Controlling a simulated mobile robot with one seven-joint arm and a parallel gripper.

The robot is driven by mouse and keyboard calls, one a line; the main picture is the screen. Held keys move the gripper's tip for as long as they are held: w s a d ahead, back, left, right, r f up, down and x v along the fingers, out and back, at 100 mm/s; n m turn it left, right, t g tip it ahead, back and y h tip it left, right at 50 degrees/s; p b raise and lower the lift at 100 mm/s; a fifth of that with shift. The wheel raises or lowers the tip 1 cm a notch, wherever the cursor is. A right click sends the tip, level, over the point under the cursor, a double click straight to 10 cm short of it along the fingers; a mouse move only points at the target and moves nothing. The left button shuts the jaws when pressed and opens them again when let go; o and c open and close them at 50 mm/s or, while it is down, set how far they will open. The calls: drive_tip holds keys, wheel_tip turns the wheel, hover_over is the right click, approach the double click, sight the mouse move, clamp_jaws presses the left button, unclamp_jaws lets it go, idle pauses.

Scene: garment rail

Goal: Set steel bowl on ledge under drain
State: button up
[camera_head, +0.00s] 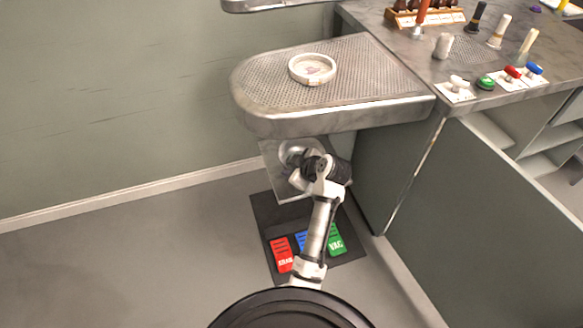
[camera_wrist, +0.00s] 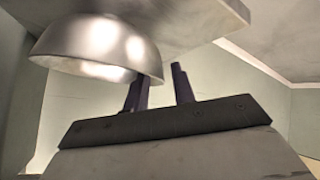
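The steel bowl (camera_head: 291,148) shows only partly in the head view, under the front of the grey perforated top and above a small grey ledge (camera_head: 277,172). My arm hides part of it. In the wrist view, which seems upside down, the shiny bowl (camera_wrist: 95,42) is at upper left with the ledge (camera_wrist: 195,20) behind its base. I cannot tell whether it touches the ledge. My gripper (camera_wrist: 160,80) has its two dark fingers clearly apart, beside the bowl's rim; the left finger overlaps the rim in the picture. The drain is not clearly visible.
The perforated top (camera_head: 262,85) overhangs the bowl and carries a round white dish (camera_head: 312,69). A cabinet (camera_head: 395,170) stands to the right. A dark mat (camera_head: 268,215) with coloured pedals lies below. The floor at left is clear.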

drive_tip(key=v, duration=1.2)
drive_tip(key=shift+a, duration=0.1)
